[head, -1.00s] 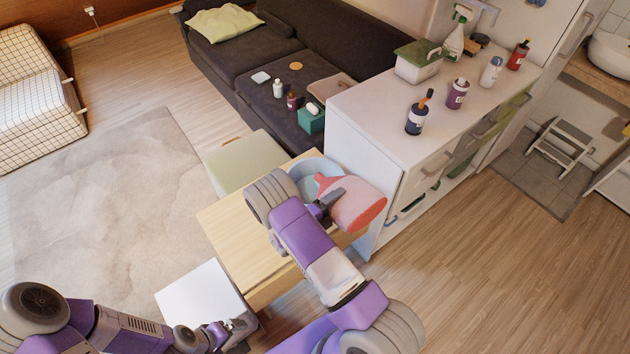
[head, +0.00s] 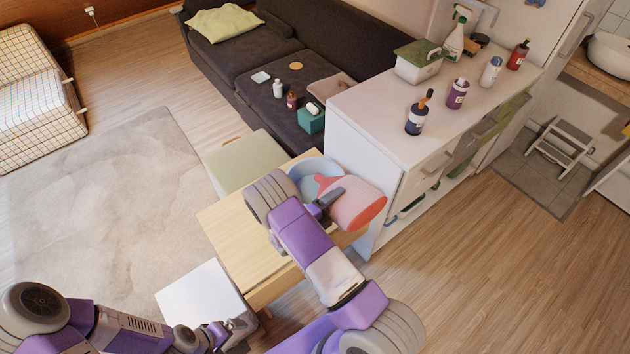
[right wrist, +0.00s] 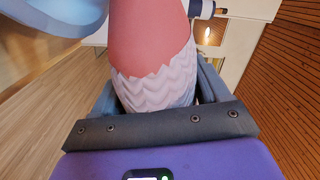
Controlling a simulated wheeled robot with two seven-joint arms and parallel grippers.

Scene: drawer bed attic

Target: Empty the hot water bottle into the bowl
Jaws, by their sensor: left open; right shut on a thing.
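The hot water bottle (head: 360,205) is pink-red with a pale patterned cover. My right gripper (head: 330,203) is shut on it, and it lies tilted on its side with its neck pointing left over the bowl. It also fills the middle of the right wrist view (right wrist: 150,50). The light blue bowl (head: 303,172) stands on the wooden table, partly hidden by my right arm and the bottle; its rim also shows in the right wrist view (right wrist: 60,18). Whether water is flowing cannot be seen. My left gripper (head: 228,335) is open and empty, low near a white surface.
The wooden table (head: 235,235) has bare room left of the bowl. A white cabinet (head: 385,120) with several bottles on top stands close to its right. A dark sofa (head: 270,70) and a pale green stool (head: 245,160) are behind.

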